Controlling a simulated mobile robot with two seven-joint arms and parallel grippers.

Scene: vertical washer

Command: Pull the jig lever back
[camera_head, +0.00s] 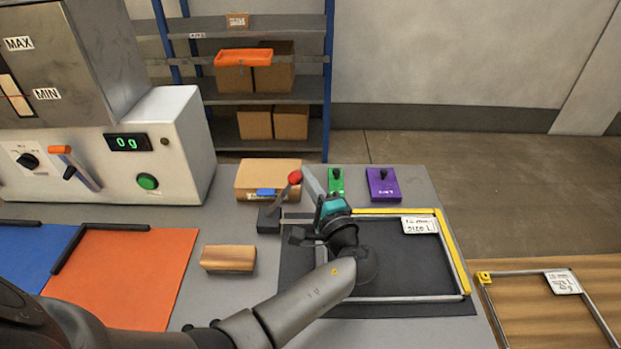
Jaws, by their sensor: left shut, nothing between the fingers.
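The jig lever (283,194) has a red knob (295,177) and rises tilted from a dark clamp base (268,220) at the back left corner of the jig's black plate (296,268). My left arm reaches in from the lower left over the plate. My left gripper (308,174) is shut and empty, its fingertips just right of the red knob. I cannot tell whether they touch it. My wrist hides part of the jig. A metal and yellow frame (453,250) with a white size label (420,225) lies on the plate. My right gripper is out of view.
A wooden block (228,258) and orange mat (130,275) lie to the left. A cardboard box (268,178), green block (336,183) and purple block (382,186) stand behind the jig. A machine with a scale display (128,143) stands at the back left. Another frame (545,271) lies right.

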